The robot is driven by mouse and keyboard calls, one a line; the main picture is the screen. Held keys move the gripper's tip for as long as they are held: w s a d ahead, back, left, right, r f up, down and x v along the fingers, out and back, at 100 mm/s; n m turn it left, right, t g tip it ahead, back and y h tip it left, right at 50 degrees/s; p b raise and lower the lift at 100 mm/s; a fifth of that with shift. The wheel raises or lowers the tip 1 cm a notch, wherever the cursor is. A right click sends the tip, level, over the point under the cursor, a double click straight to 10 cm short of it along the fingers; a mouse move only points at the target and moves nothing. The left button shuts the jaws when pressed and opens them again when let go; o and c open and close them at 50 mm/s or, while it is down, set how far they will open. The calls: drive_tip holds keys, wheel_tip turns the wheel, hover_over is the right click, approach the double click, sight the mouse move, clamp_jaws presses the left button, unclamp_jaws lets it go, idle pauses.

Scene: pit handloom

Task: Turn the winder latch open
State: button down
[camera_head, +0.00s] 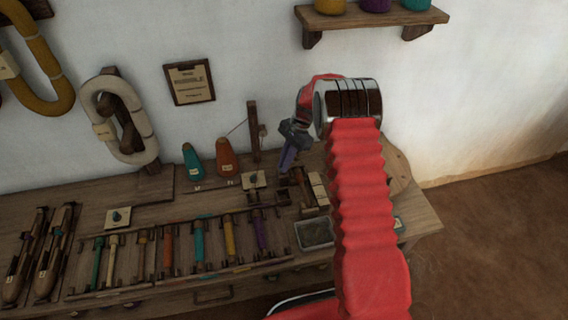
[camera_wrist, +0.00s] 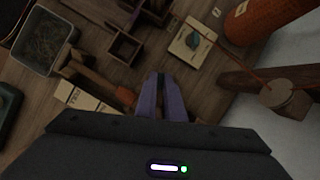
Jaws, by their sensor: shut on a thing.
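My gripper (camera_head: 288,160) hangs over the back right of the wooden bench, its two purple fingers pointing down. In the wrist view the fingers (camera_wrist: 163,92) are close together, shut on a small part at the winder, which I take for the latch; the fingers hide most of it. The dark wooden winder frame (camera_wrist: 95,75) lies beside and beyond the fingertips, with an orange piece (camera_wrist: 125,96) just left of them. In the head view my gripper and arm partly cover this spot.
A card with a teal knob (camera_wrist: 193,42) lies near the fingers. An orange cone (camera_head: 227,158) and a teal cone (camera_head: 192,162) stand left of my gripper, beside a wooden post (camera_head: 254,130). Several coloured bobbins lie in a front rack (camera_head: 180,275). A tray (camera_wrist: 38,42) holds thread scraps.

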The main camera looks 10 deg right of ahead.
drive_tip(key=n, duration=0.2)
drive_tip(key=n+g+h, duration=0.1)
drive_tip(key=n, duration=0.3)
drive_tip(key=shift+w+a+n+g+h, duration=0.15)
drive_tip(key=shift+w+n+g+h, duration=0.15)
drive_tip(key=shift+g, duration=0.1)
drive_tip(key=n+h, duration=0.1)
drive_tip(key=n, duration=0.2)
drive_tip(key=n+h, duration=0.1)
drive_tip(key=n, duration=0.2)
drive_tip(key=shift+a+r+n+g+h, duration=0.1)
drive_tip(key=shift+a+n+g+h, duration=0.1)
drive_tip(key=shift+n+g+h, duration=0.15)
drive_tip(key=shift+w, duration=0.1)
drive_tip(key=c, duration=1.9)
unclamp_jaws()
drive_tip(key=shift+o, duration=0.2)
drive_tip(key=v, duration=0.7)
drive_tip(key=shift+r, duration=0.2)
